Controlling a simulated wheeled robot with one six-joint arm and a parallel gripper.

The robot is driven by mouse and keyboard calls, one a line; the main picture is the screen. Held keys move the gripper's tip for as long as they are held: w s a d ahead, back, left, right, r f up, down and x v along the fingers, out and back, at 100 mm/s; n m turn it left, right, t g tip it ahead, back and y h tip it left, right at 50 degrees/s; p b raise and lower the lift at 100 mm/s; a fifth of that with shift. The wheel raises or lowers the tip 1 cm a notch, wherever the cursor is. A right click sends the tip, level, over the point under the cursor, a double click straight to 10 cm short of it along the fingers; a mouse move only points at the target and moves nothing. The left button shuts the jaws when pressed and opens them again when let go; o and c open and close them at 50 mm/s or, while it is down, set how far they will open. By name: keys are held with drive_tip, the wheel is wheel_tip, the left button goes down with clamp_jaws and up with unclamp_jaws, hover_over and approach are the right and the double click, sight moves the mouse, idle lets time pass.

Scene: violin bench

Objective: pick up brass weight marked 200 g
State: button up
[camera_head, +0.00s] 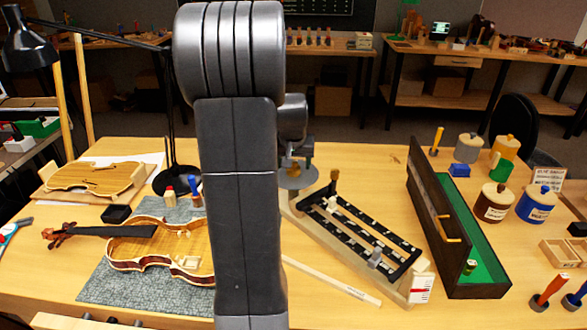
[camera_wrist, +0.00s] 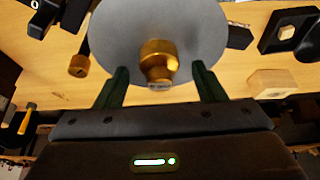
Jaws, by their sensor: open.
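A brass weight (camera_wrist: 158,62) with a rounded knob shows against a round grey pan (camera_wrist: 112,35) in the wrist view. It appears to stand on the pan near its edge. A small mark on it is too small to read. My gripper (camera_wrist: 160,72) is open, with one dark green finger on each side of the weight and gaps between. In the head view the grey pan (camera_head: 299,180) is at the end of the balance, right of my arm. My gripper is small and partly hidden there by my arm. A second brass piece (camera_wrist: 78,66) lies left of the pan in the wrist view.
The balance frame (camera_head: 360,235) with black bars runs right of my arm. A green-lined open case (camera_head: 460,215) stands farther right, near several jars (camera_head: 495,202). A violin (camera_head: 165,245) lies on a grey mat (camera_head: 110,285) at left. A desk lamp (camera_head: 28,45) is at far left.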

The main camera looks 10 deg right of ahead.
drive_tip(key=c, duration=1.3)
